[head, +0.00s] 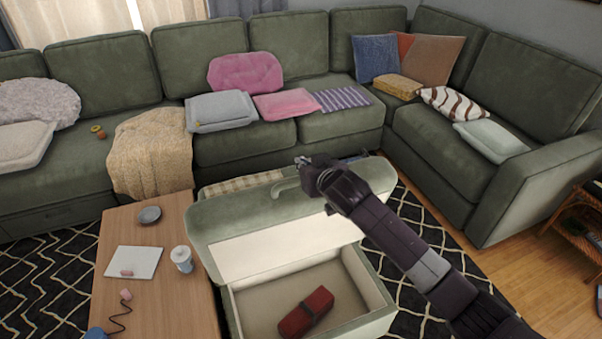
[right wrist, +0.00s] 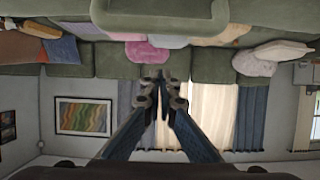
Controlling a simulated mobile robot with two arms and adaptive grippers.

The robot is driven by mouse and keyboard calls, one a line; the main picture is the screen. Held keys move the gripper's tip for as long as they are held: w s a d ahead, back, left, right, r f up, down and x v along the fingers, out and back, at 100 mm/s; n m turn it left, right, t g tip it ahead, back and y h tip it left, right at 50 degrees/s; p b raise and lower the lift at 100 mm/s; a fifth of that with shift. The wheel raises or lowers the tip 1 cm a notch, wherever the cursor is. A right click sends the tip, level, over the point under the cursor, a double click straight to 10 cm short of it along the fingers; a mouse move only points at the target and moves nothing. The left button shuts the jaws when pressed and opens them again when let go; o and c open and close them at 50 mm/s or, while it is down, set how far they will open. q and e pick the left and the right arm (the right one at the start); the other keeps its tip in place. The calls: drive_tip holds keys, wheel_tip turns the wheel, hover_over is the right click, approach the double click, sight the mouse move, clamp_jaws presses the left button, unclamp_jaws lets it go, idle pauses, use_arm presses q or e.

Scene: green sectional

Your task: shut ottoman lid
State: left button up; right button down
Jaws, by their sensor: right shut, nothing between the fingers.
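The green ottoman (head: 375,326) stands open in the head view, its pale-lined box facing me. Its lid (head: 235,217) is raised at the back of the box, its cream inner panel turned toward me. A curved green loop (head: 285,187) shows at the lid's upper edge. A dark red bundle with a dark band (head: 306,312) lies inside the box. My right gripper (head: 303,161) is shut and empty, near the lid's top edge; contact cannot be told. Its closed fingers also show in the right wrist view (right wrist: 161,76). My left gripper is out of view.
A wooden table (head: 122,218) with a cup (head: 181,259), a dish (head: 150,215) and a white pad (head: 134,262) stands close left of the ottoman. The green sectional (head: 300,40) with cushions runs behind and right. Patterned rug and wooden floor show at right.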

drive_tip(key=x, duration=0.4)
drive_tip(key=shift+s+d+p, duration=0.1)
drive_tip(key=shift+p, duration=0.2)
drive_tip(key=shift+s+d+f+p, duration=0.25)
drive_tip(key=shift+s+f+p, duration=0.25)
drive_tip(key=shift+s+f, duration=0.5)
drive_tip(key=shift+s+d+f, duration=0.15)
drive_tip(key=shift+s+f, duration=0.1)
drive_tip(key=shift+s, duration=0.1)
drive_tip(key=shift+f, duration=0.15)
drive_tip(key=shift+f, duration=0.1)
